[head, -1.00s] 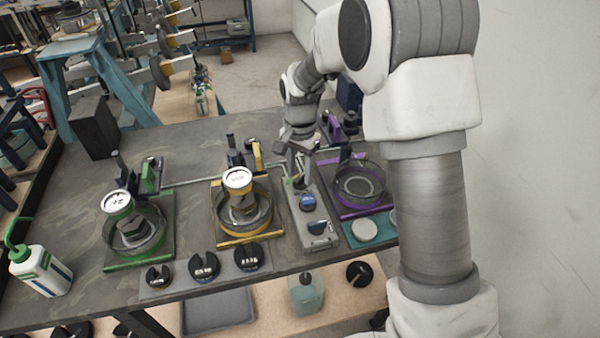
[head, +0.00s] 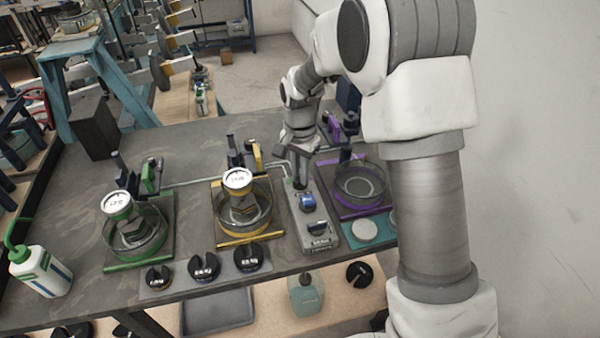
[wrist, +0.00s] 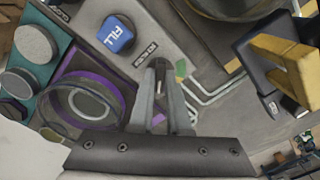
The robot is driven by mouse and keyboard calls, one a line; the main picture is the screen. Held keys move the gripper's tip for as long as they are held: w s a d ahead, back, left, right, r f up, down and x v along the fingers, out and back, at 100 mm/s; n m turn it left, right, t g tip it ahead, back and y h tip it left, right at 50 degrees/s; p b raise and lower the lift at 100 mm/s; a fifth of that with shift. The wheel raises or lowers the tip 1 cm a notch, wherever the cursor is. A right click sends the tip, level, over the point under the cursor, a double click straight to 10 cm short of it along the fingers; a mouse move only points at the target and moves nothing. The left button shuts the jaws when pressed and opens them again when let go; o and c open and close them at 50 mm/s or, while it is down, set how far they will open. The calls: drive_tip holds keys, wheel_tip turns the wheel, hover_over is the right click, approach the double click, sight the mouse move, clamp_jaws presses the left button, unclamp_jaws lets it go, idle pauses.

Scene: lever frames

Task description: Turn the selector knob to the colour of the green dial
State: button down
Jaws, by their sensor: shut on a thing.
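The green dial (head: 117,203) has a white face and stands over a glass ring on the green-edged plate (head: 140,266) at left. The grey control panel (head: 325,241) lies between the yellow and purple stations. My gripper (head: 299,182) points down at the far end of this panel. In the wrist view my gripper (wrist: 161,70) is shut on the selector knob, which is mostly hidden between the fingers. A green mark (wrist: 181,70) shows just right of the fingertips. The knob's pointing direction cannot be told.
The blue FILL button (head: 307,202) sits on the panel near my gripper. A yellow station (head: 247,238) with a white dial is left of the panel, a purple station (head: 364,211) right. Several black weights (head: 204,267) lie in front. A white bottle (head: 42,270) stands far left.

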drive_tip(key=shift+n, duration=0.3)
drive_tip(key=n, duration=0.9)
drive_tip(key=shift+n, duration=0.4)
drive_tip(key=n+p, duration=0.1)
drive_tip(key=n, duration=0.3)
drive_tip(key=shift+n, duration=0.3)
drive_tip(key=n+p, duration=0.1)
drive_tip(key=n, duration=0.3)
drive_tip(key=shift+n, duration=0.3)
drive_tip(key=c, duration=0.9)
unclamp_jaws()
drive_tip(key=shift+r, duration=0.1)
